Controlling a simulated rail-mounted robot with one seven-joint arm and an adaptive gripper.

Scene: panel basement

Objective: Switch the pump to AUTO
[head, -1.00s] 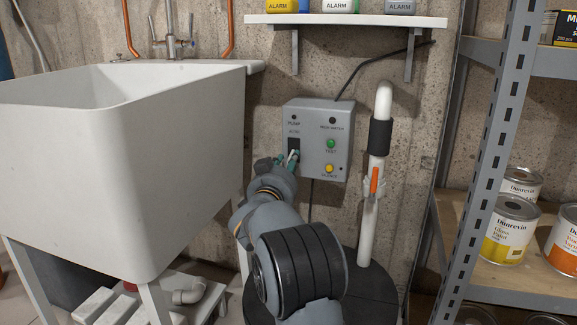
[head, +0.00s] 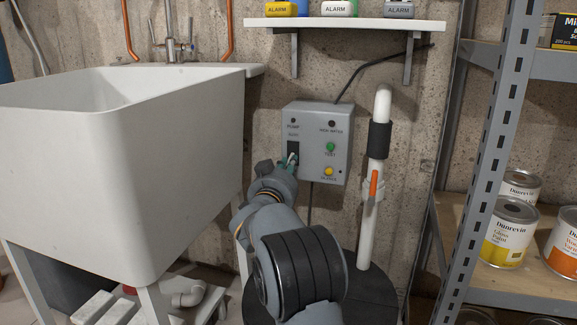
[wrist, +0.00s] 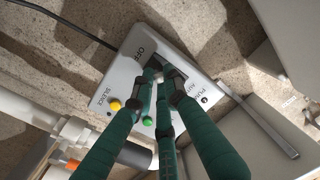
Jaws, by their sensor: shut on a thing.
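The grey pump control box (head: 329,143) hangs on the concrete wall. Its black switch plate (head: 293,146) lies under the PUMP and AUTO labels, and the OFF label is at the opposite end in the wrist view. My gripper (head: 290,161) is at the lower part of this plate. In the wrist view its green fingers (wrist: 163,76) come together at the switch, shut on the pump switch. The fingers hide the switch handle, so its exact position cannot be told.
A green TEST button (head: 330,147) and a yellow SILENCE button (head: 329,171) sit close on the right. A white sink (head: 170,170) stands to the left. A white pipe (head: 367,220) rises to the right, with metal shelving (head: 485,160) beyond. A wall shelf (head: 345,22) is above.

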